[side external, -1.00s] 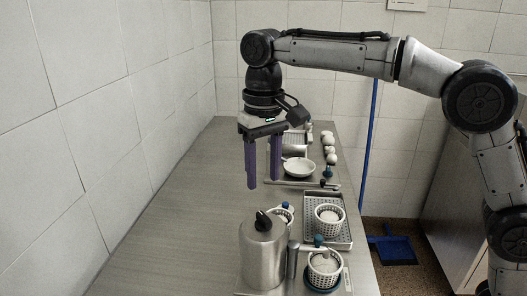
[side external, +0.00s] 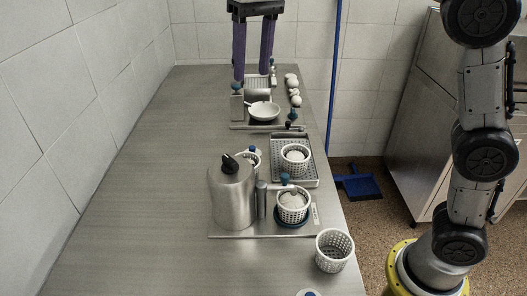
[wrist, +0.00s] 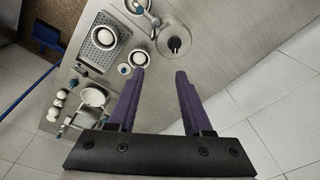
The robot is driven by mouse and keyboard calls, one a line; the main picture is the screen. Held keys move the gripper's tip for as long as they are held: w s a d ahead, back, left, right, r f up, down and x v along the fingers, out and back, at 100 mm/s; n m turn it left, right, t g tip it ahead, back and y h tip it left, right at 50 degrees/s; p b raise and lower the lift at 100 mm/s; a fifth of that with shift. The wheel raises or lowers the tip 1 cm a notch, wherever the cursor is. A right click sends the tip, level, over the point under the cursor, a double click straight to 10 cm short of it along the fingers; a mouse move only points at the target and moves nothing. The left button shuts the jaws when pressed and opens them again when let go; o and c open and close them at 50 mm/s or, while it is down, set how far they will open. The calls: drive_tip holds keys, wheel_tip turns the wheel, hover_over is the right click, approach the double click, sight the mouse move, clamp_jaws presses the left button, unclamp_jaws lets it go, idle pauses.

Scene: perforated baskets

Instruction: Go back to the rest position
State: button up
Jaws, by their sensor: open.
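My gripper (side external: 254,82) hangs high above the far part of the steel table (side external: 150,170), its two purple fingers apart with nothing between them. In the wrist view my gripper (wrist: 160,72) is also open and empty, with the table well below it. Perforated white baskets stand on the table: one on a drain tray (side external: 295,160), one on a blue-rimmed round base (side external: 293,206), and an empty one near the front right edge (side external: 334,250). Another basket is partly hidden behind the metal canister (side external: 232,192).
A white pan (side external: 263,111) sits toward the far end, with several white round items (side external: 293,90) to its right. A blue dustpan (side external: 358,182) lies on the floor right of the table. The left side of the table is clear, beside a tiled wall.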

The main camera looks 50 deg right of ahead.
drive_tip(key=s+d+m+t, duration=0.1)
drive_tip(key=s+d, duration=0.4)
drive_tip(key=s, duration=0.2)
drive_tip(key=s+d+t, duration=0.1)
drive_tip(key=s+d, duration=0.3)
drive_tip(key=s, duration=0.3)
drive_tip(key=s+d+f+n+t, duration=0.1)
drive_tip(key=s+f, duration=0.3)
drive_tip(key=f, duration=0.4)
drive_tip(key=s+d+f+n+t, duration=0.1)
drive_tip(key=s+f, duration=0.3)
drive_tip(key=f, duration=0.4)
drive_tip(key=shift+s+d+n+t, duration=0.3)
drive_tip(key=shift+s+d+n, duration=0.1)
drive_tip(key=shift+d, duration=0.2)
